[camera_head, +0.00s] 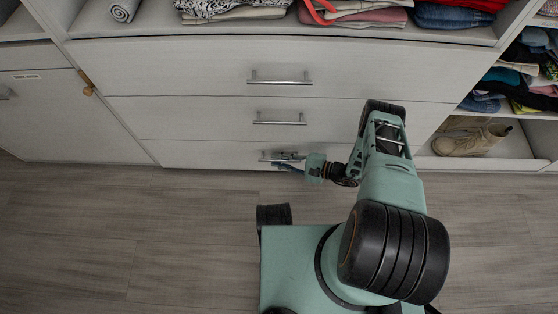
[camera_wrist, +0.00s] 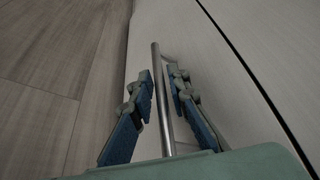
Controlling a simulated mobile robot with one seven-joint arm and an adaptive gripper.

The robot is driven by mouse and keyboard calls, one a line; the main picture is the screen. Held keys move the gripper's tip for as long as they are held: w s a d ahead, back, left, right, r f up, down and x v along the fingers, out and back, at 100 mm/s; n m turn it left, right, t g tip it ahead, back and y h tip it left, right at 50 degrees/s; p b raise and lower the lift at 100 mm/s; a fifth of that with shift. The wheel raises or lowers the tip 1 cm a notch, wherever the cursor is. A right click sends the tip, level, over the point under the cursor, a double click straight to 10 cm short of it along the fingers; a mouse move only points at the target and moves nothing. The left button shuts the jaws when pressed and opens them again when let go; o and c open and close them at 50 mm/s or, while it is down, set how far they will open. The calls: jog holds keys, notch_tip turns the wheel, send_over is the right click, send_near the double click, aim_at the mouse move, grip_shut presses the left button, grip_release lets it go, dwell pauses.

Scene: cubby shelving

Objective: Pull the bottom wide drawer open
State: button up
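The bottom wide drawer (camera_head: 215,154) is a pale wood-grain front just above the floor and looks flush with the unit. Its metal bar handle (camera_head: 268,158) is partly hidden by my gripper (camera_head: 287,164), which is at the handle's right part. In the wrist view the handle bar (camera_wrist: 161,100) runs between the two blue-padded fingers of my gripper (camera_wrist: 159,78). The fingers stand apart, one on each side of the bar, with visible gaps. My gripper is open around the handle; whether a fingertip touches it I cannot tell.
Two more wide drawers, the middle (camera_head: 200,117) and the top (camera_head: 180,72), sit above with similar handles. Folded clothes (camera_head: 355,14) lie on the shelf overhead. Beige boots (camera_head: 470,140) stand in the right cubby. The wooden floor (camera_head: 190,230) before the drawer is clear on the left.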

grip_shut()
dwell(0.4)
